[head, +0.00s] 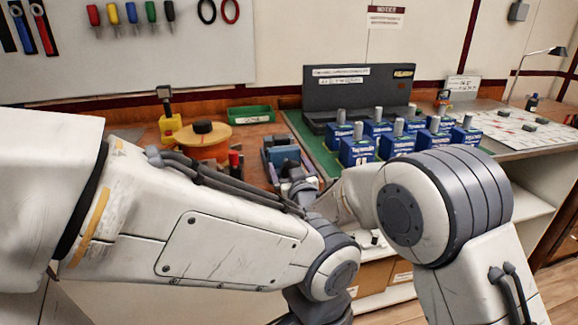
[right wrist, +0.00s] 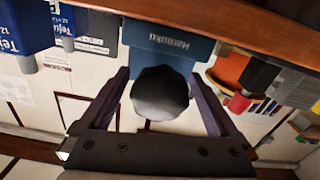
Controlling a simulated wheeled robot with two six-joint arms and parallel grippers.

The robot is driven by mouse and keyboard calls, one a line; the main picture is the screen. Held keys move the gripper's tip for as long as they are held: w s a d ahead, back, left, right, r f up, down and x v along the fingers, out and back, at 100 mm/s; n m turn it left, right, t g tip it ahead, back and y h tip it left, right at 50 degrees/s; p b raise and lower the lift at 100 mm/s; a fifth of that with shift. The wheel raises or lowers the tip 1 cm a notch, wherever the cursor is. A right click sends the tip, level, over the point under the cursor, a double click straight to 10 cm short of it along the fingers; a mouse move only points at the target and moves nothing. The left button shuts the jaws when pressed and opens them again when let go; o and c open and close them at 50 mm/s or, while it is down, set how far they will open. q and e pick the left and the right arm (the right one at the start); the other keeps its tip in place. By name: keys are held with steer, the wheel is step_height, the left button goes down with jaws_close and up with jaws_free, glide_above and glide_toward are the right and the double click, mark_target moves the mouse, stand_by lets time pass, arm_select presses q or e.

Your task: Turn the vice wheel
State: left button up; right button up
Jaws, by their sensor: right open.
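The blue vice (head: 284,155) stands at the front edge of the wooden bench in the head view. In the right wrist view, which is upside down, the vice body (right wrist: 172,46) is blue with white lettering. Its dark, round, faceted wheel (right wrist: 160,94) faces the camera. My right gripper (right wrist: 160,74) is open, with one finger on each side of the wheel and a visible gap at both sides. In the head view my right gripper (head: 297,186) is at the vice's front, partly hidden by my arms, and the wheel cannot be made out. My left gripper does not show.
Several blue boxes with grey posts (head: 357,150) stand on a green mat right of the vice, before a dark case (head: 340,92). An orange spool (head: 196,140), a red-topped item (head: 235,163) and a green tray (head: 250,115) are to the left. My left arm crosses in front.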

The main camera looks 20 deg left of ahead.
steer(key=c, duration=1.4)
steer(key=shift+f+m+b, duration=0.1)
steer(key=shift+m+b, duration=0.3)
steer(key=shift+b, duration=0.3)
steer(key=o, duration=1.4)
steer(key=v, duration=1)
steer(key=shift+s+d, duration=0.2)
steer(key=shift+d, duration=0.05)
